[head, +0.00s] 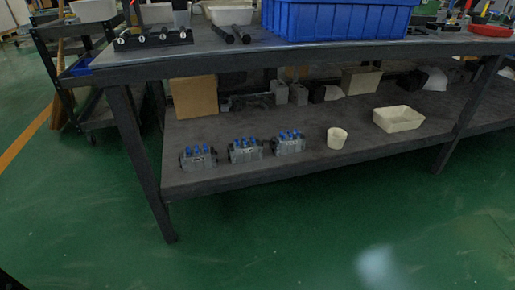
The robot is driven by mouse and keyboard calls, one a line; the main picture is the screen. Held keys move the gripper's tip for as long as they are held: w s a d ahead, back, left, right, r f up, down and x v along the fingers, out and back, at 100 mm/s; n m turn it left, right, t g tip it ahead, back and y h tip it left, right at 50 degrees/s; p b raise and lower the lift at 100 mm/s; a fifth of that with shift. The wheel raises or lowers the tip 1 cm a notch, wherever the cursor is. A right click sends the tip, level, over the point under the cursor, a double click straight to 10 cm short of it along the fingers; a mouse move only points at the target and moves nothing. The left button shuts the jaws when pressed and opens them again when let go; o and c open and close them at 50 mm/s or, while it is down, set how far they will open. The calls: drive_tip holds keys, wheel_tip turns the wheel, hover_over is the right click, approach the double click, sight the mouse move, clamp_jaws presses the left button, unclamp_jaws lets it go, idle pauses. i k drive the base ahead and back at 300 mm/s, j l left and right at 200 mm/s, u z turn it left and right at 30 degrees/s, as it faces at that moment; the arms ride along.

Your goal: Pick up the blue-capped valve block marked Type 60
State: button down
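Three grey valve blocks with blue caps stand in a row near the front edge of the workbench's lower shelf: a left block (198,158), a middle block (245,150) and a right block (289,143). Their markings are too small to read, so I cannot tell which is Type 60. My gripper is not in view.
The blocks stand on the lower shelf (350,150), under the bench top (230,52). A white cup (337,138) and a white tray (398,119) are to their right. A table leg (140,165) stands at left. Green floor (300,235) in front is clear.

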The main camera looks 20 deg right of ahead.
sight(245, 150)
drive_tip(key=i+l+u, duration=0.55)
drive_tip(key=l, duration=0.3)
drive_tip(key=i+l+u, duration=0.4)
drive_tip(key=l, duration=0.35)
drive_tip(key=i+l+u, duration=0.2)
drive_tip(key=l, duration=0.2)
drive_tip(key=k+j, duration=0.05)
drive_tip(key=k, duration=0.05)
